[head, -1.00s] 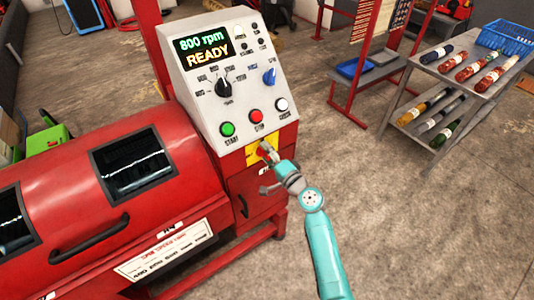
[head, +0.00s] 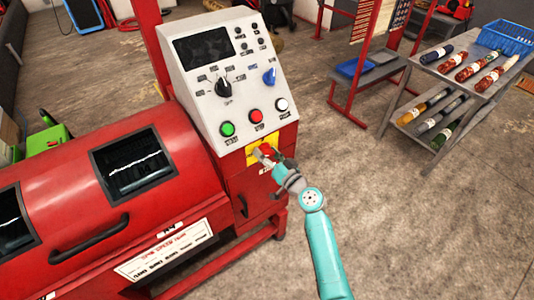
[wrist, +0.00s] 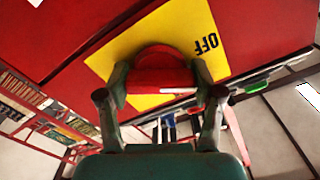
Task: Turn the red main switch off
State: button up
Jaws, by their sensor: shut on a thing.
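The red main switch (wrist: 160,75) sits on a yellow plate (wrist: 112,62) marked OFF on the front of the red machine. In the wrist view my gripper (wrist: 162,85) has one finger on each side of the switch's red handle and is shut on it. In the head view my gripper (head: 263,154) is at the yellow plate (head: 252,158) below the buttons and partly covers the switch (head: 267,150). The display (head: 203,47) on the grey control panel (head: 190,90) is dark.
Green, red and white buttons and two knobs are on the panel above my gripper. The red machine drum (head: 150,195) lies to the left. The floor between is clear.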

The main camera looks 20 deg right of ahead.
jog(key=n, duration=0.5)
jog(key=shift+n, duration=0.3)
dwell(0.4)
jog(key=o, duration=1.2)
jog(key=shift+c, duration=0.2)
jog(key=v, duration=1.2)
